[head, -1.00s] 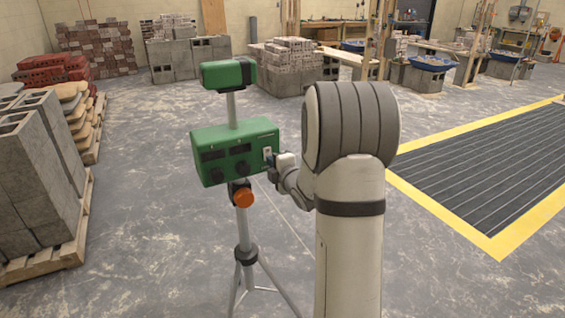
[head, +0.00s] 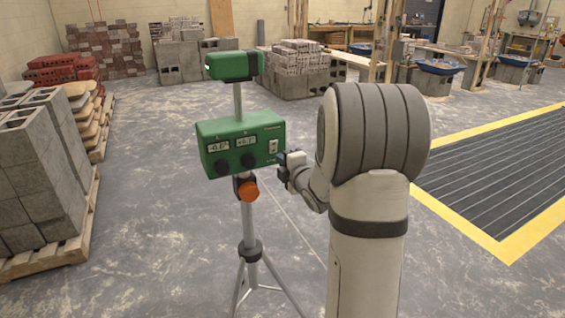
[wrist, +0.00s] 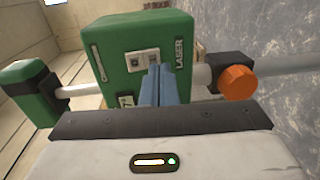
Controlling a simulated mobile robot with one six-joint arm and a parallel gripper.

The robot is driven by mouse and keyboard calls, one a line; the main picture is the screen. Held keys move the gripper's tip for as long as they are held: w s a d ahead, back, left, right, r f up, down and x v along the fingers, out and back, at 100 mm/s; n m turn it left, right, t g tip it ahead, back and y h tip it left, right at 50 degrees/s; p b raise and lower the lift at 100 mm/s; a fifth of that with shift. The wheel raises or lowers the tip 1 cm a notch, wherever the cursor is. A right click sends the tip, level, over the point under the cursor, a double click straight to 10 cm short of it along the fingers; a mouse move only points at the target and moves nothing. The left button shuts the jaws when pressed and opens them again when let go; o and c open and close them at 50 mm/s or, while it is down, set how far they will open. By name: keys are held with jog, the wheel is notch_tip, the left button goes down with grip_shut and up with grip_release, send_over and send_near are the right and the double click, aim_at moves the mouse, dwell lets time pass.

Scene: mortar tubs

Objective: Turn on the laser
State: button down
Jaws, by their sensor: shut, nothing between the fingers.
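The laser is a green box (head: 238,140) on a grey tripod (head: 248,230), with a smaller green head (head: 230,65) on a post above it. Two displays (head: 246,141) on the box are lit with digits, above two dark knobs. A pale switch plate (head: 273,146) is on the box's side nearest my arm. In the wrist view that side shows the switch plate (wrist: 143,60) and the word LASER. My gripper (head: 281,160) is just right of the box, apparently a little apart from it. Its blue fingers (wrist: 160,70) are shut and empty, partly covering the side below the plate.
An orange knob (head: 248,190) is on the mount under the box. Grey blocks (head: 40,170) stand on a pallet at left. A black ribbed floor area with a yellow border (head: 500,175) is at right. The floor around the tripod is clear.

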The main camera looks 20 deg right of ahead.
jog(key=s+f+b, duration=0.1)
jog(key=s, duration=1)
jog(key=shift+d+f, duration=0.15)
jog(key=shift+d, duration=0.05)
jog(key=s+a+r+m+g+p, duration=0.1)
jog(key=s+a+m+g+p, duration=0.3)
jog(key=s+a+m+g, duration=0.3)
jog(key=s+a+r+m+g+p, duration=0.2)
jog(key=s+a+m+g+p, duration=0.2)
jog(key=s, duration=1.1)
jog(key=a+m+g, duration=0.3)
jog(key=a+m, duration=0.2)
jog(key=m, duration=0.2)
jog(key=shift+s+a+r+h, duration=0.2)
jog(key=shift+s+a+h, duration=0.1)
jog(key=shift+s, duration=0.05)
